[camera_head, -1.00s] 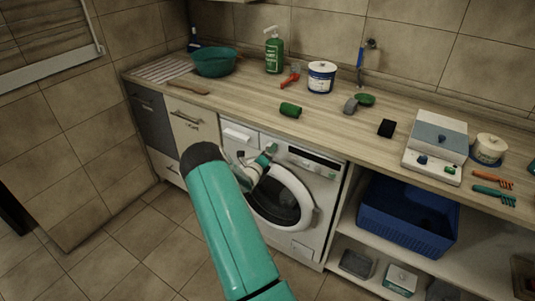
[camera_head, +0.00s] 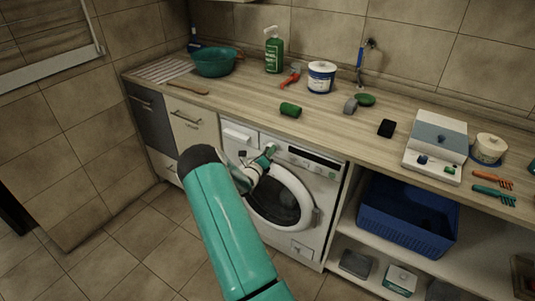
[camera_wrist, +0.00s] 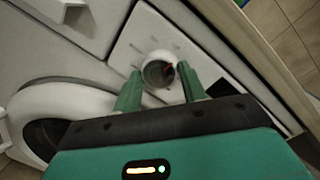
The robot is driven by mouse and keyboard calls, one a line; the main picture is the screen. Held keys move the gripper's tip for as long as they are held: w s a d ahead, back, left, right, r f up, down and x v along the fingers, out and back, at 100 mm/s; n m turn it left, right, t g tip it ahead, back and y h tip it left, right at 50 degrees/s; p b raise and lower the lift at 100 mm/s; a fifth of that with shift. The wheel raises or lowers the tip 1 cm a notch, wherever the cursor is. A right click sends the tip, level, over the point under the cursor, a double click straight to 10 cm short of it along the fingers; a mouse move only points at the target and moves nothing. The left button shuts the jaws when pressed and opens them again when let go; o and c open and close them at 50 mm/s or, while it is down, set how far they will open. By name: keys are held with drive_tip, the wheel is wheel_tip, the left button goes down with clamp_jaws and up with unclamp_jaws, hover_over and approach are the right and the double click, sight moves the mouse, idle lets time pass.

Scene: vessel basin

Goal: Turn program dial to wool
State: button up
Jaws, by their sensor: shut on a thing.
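The washing machine (camera_head: 317,193) stands under the counter, with its round door (camera_head: 311,217) at the front. Its program dial (camera_wrist: 158,72) is a round white knob with a grey-green face and a small red mark. My gripper (camera_wrist: 160,82) has its two green fingers on either side of the dial and is shut on it. In the head view my gripper (camera_head: 267,155) is at the upper front panel, left of the dark display (camera_head: 314,162). The dial is mostly hidden there. I cannot read any program labels.
The wooden counter (camera_head: 335,122) above holds a green bowl (camera_head: 214,63), a green bottle (camera_head: 274,54), a white tub (camera_head: 321,77) and a grey-white device (camera_head: 437,139). A blue crate (camera_head: 405,235) sits on the shelf to the right. The tiled floor in front is open.

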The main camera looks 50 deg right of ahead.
drive_tip(key=m+g, duration=0.1)
drive_tip(key=m, duration=0.8)
drive_tip(key=m+g, duration=0.1)
drive_tip(key=m, duration=0.8)
drive_tip(key=m+g+h, duration=0.1)
drive_tip(key=m, duration=0.8)
drive_tip(key=shift+w+f+m, duration=0.1)
drive_tip(key=shift+w+m, duration=0.2)
drive_tip(key=shift+w, duration=0.05)
drive_tip(key=o, duration=1)
drive_tip(key=shift+c, duration=0.2)
drive_tip(key=a+f, duration=0.1)
drive_tip(key=a, duration=1.3)
drive_tip(key=shift+g, duration=0.4)
